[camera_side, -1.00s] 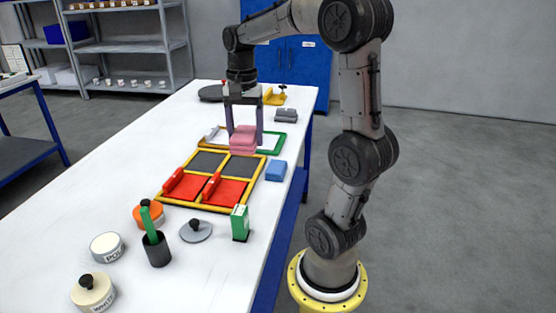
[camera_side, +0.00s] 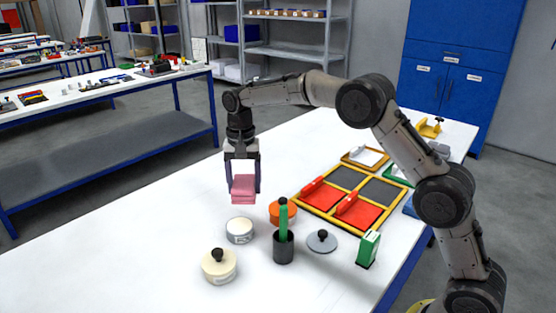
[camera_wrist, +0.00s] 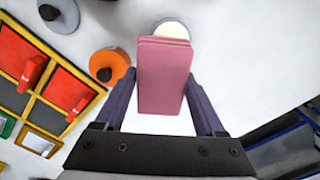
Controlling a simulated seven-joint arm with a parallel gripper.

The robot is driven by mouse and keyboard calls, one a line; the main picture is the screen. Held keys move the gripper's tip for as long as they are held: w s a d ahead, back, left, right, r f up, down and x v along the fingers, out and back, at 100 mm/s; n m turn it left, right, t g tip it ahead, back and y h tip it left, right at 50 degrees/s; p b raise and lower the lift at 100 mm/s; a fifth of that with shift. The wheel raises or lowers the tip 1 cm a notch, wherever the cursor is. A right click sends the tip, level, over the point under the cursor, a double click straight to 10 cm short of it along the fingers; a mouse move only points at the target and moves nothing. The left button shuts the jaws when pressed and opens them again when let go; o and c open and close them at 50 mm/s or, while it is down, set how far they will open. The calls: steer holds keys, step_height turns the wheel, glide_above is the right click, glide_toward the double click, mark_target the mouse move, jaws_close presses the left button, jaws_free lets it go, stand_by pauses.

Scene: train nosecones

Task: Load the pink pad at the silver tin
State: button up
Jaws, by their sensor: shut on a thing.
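My gripper (camera_side: 242,188) is shut on the pink pad (camera_side: 243,189), a stacked pink block held in the air above the white bench. In the wrist view the pad (camera_wrist: 163,75) sits between the two fingers (camera_wrist: 163,112). A low silver-sided round tin (camera_side: 240,231) with a pale top and a dark label stands just below the pad in the side view. In the wrist view its pale top (camera_wrist: 172,30) shows past the pad's far end, partly hidden by it. The pad appears apart from the tin.
Near the tin are an orange disc with a black knob (camera_side: 281,212), a dark cup with a green handle (camera_side: 283,246), a cream tin (camera_side: 219,267), a grey knobbed lid (camera_side: 322,241) and a green box (camera_side: 368,248). A yellow-framed tray (camera_side: 330,223) lies right. The bench's left is clear.

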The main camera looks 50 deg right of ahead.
mark_target(236, 188)
steer(key=a+f, duration=0.1)
steer(key=a, duration=0.2)
steer(key=shift+s+f+n, duration=0.15)
steer(key=shift+f+n, duration=0.15)
steer(key=shift+f, duration=3)
steer(key=shift+f, duration=0.65)
steer(key=shift+r, duration=3.6)
steer(key=shift+d, duration=0.1)
